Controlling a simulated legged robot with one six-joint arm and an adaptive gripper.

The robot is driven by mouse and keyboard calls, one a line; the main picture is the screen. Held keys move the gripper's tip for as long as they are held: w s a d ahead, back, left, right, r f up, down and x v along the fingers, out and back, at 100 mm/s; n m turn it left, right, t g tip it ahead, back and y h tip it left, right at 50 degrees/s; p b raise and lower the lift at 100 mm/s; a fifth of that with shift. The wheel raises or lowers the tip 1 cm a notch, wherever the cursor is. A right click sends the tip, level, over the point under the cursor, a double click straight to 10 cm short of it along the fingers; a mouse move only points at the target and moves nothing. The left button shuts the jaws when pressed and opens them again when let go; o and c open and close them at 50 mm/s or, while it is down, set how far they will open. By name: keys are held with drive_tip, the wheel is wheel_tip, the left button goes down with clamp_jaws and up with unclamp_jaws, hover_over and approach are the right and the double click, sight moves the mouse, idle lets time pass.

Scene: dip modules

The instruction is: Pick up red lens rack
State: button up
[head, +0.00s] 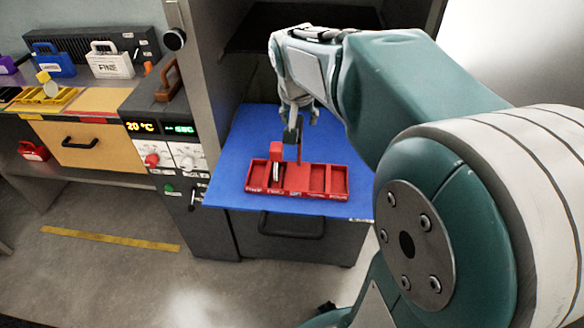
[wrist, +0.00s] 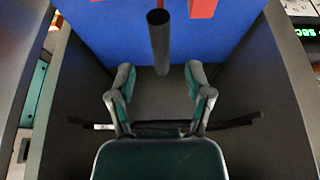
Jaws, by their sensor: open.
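The red lens rack (head: 296,192) sits on the blue mat (head: 235,160) in the head view. It is a long shallow tray with several compartments, mostly empty-looking. My gripper (head: 299,118) is just above and behind the rack. In the wrist view my gripper (wrist: 160,76) is open, its fingers apart. A dark cylinder (wrist: 158,38) lies just beyond the fingertips, seemingly the rack's grip. Red parts (wrist: 203,8) show at the top edge.
A control panel with knobs and displays (head: 168,140) stands left of the mat. A counter farther left holds a blue case (head: 52,60), a white case (head: 110,62) and a yellow rack (head: 42,99). The mat's front is clear.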

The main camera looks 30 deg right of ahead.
sight(298, 126)
drive_tip(key=x, duration=0.4)
drive_tip(key=shift+a+f, duration=0.1)
drive_tip(key=shift+f, duration=0.15)
drive_tip(key=shift+s, duration=0.1)
clamp_jaws()
drive_tip(key=shift+r, duration=0.1)
